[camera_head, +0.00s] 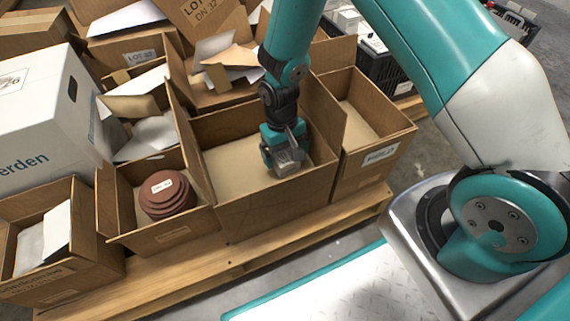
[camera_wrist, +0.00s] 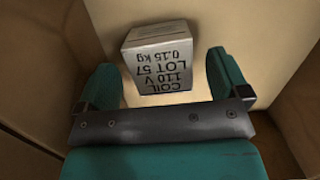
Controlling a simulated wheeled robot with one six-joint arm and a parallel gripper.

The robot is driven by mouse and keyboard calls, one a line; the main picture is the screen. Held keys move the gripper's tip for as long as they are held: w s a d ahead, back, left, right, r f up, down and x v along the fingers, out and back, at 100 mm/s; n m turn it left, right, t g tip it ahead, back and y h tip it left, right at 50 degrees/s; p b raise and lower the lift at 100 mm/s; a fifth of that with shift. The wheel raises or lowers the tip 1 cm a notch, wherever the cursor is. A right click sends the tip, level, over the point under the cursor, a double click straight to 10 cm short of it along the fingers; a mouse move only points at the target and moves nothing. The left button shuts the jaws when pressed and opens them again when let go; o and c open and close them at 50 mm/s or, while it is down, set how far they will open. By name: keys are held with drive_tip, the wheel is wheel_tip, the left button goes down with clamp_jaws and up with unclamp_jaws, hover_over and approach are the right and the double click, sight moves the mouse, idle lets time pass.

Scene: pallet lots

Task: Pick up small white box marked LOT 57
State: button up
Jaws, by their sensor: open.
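The small white box marked LOT 57 (camera_wrist: 158,62) lies in the wrist view, its printed face upside down in the picture. It also reads COIL, 110 V and 0.15 kg. It rests near a corner of the inside of a cardboard box (camera_head: 262,208). My gripper (camera_wrist: 165,85) is open, its two teal fingers apart, with the white box between and just beyond them. In the head view my gripper (camera_head: 285,160) reaches down into the cardboard box. The white box is hard to make out there, mostly hidden by my gripper.
Cardboard walls stand close around my gripper. To the left, an open box (camera_head: 158,236) holds reddish-brown discs (camera_head: 167,194). To the right is another open carton (camera_head: 378,155). The boxes stand on a wooden pallet (camera_head: 235,262). A large white box (camera_head: 40,125) is at far left.

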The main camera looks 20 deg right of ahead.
sight(285, 155)
wheel_tip(285, 155, down, 3)
drive_tip(key=shift+s+f+b, duration=0.1)
drive_tip(key=shift+s+b, duration=0.05)
drive_tip(key=shift+b, duration=0.55)
drive_tip(key=c, duration=1.1)
